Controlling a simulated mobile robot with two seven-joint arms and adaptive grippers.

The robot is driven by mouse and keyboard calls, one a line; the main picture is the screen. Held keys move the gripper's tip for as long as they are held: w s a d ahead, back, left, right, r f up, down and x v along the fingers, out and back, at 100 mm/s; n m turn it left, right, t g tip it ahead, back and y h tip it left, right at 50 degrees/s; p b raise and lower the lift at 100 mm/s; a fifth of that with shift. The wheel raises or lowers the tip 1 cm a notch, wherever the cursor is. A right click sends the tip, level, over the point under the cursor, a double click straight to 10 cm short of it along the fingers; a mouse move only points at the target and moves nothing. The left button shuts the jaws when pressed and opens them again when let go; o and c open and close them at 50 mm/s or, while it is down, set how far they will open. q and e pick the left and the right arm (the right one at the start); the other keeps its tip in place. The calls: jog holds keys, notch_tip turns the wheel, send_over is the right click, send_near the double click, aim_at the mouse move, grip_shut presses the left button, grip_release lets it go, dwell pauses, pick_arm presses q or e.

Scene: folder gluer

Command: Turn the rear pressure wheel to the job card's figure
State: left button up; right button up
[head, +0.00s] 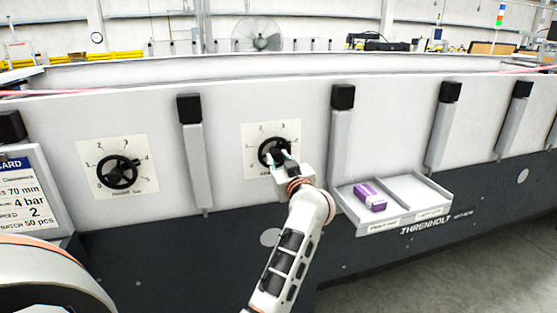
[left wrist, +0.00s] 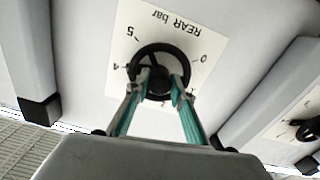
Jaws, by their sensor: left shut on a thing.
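The rear pressure wheel (head: 268,147) is a black handwheel on a white dial plate (head: 290,132), right of a similar wheel (head: 117,172). In the left wrist view the rear wheel (left wrist: 181,57) sits on a plate (left wrist: 200,35) marked "REAR bar", upside down, with 0, 4 and 5 readable. My left gripper (head: 281,160) is shut on the wheel; its green fingers (left wrist: 160,88) straddle the hub and hide lower figures. I cannot tell the wheel's setting. The job card (head: 17,195) at far left reads 70 mm, 4 bar, speed 2, 50 pcs. My right gripper is not in view.
Grey upright posts (head: 196,155) with black caps stand out from the panel on both sides of the rear wheel. A two-part tray (head: 408,196) juts out at the right, with a purple box (head: 369,196) in its left part.

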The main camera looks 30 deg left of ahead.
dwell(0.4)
pick_arm(q)
jog(key=o, duration=1.1)
jog(key=v, duration=0.7)
jog(key=shift+s+d, duration=0.15)
jog(key=shift+s, duration=0.05)
